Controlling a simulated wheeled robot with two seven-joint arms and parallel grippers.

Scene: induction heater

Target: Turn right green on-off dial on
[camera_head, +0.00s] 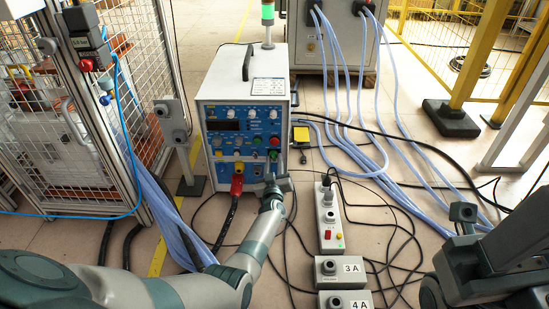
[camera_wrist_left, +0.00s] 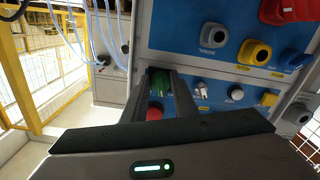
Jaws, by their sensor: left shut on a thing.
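The heater (camera_head: 243,100) is a white box with a blue front panel (camera_head: 225,143) of dials and sockets. In the left wrist view, the green dial (camera_wrist_left: 160,83) sits between the fingers of my left gripper (camera_wrist_left: 161,88), which is shut on it. The fingers partly hide the dial, so its setting cannot be read. A red button (camera_wrist_left: 154,112) is beside it. In the head view my left gripper (camera_head: 273,180) is at the panel's lower right. My right gripper (camera_head: 463,220) is dark, at the right edge, away from the heater; its fingers are unclear.
A mesh cage (camera_head: 105,110) stands left of the heater. A grey power strip (camera_head: 329,217) and boxes marked 3A (camera_head: 340,271) and 4A (camera_head: 345,301) lie on the floor. Blue hoses (camera_head: 370,150) and black cables run across the floor at right. A yellow frame (camera_head: 480,50) stands behind.

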